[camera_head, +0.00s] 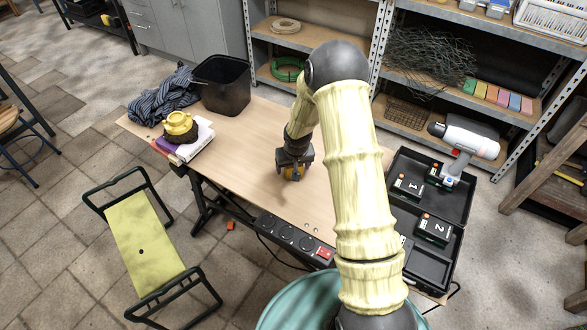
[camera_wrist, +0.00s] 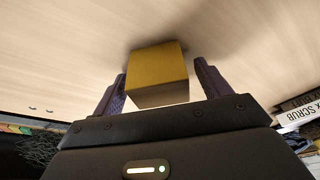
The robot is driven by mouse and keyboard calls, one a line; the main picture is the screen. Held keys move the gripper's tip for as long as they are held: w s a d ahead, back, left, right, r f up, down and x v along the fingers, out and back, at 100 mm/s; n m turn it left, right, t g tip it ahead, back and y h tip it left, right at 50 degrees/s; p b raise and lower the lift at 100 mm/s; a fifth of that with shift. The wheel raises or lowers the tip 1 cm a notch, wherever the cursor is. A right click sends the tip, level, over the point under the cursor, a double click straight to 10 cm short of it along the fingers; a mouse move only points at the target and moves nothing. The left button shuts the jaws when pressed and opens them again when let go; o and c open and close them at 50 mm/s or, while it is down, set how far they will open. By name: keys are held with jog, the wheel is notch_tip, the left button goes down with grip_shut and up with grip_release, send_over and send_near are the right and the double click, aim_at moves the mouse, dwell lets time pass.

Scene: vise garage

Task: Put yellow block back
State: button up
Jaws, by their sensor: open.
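The yellow block (camera_wrist: 157,67) is a plain cube between the two fingers of my gripper (camera_wrist: 160,75) in the wrist view. The fingers are open, with a narrow gap at the block's right side; contact on the left is hard to tell. The block appears to rest on the wooden table top, with a shadow beside it. In the head view my gripper (camera_head: 293,168) is low over the middle of the table (camera_head: 240,145), and the block (camera_head: 291,174) shows only partly beneath it.
A black bin (camera_head: 222,85), a striped cloth (camera_head: 165,95) and books (camera_head: 190,145) under a yellow item (camera_head: 180,124) stand at the table's left. A black case (camera_head: 455,200) is at its right. A power strip (camera_head: 292,238) lines the front edge. The table between is largely clear.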

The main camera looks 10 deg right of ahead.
jog(key=c, duration=1.2)
jog(key=shift+o, duration=0.2)
notch_tip(320, 180, up, 10)
jog(key=shift+p, duration=0.35)
